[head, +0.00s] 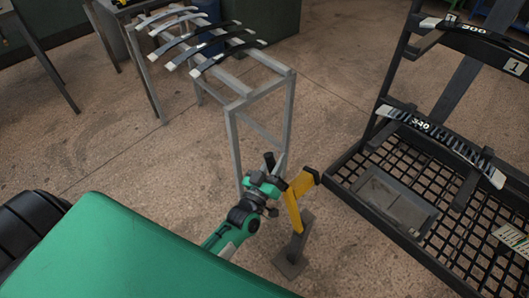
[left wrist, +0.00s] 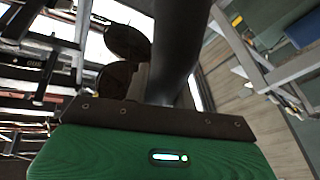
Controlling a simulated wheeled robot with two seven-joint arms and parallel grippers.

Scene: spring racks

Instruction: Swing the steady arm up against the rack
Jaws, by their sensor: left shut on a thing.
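The steady arm (head: 294,209) is a yellow bar with a dark tip, on a short grey post with a flat foot (head: 290,263) on the floor. It slants up to the right, its dark tip close to the rack's (head: 345,160) near left corner, with a small gap visible. My left gripper (head: 281,184) is at the upper left side of the yellow bar and is shut on it; the exact contact is partly hidden. In the left wrist view a dark rounded bar (left wrist: 178,50) stands before my green gripper body (left wrist: 150,152). My right gripper is out of view.
A grey metal stand (head: 236,104) holding several curved leaf springs (head: 205,42) is just behind my left gripper. The black rack carries springs marked 340 (head: 440,135) and 300, and a grey tray (head: 395,198). Open floor (head: 90,150) lies to the left.

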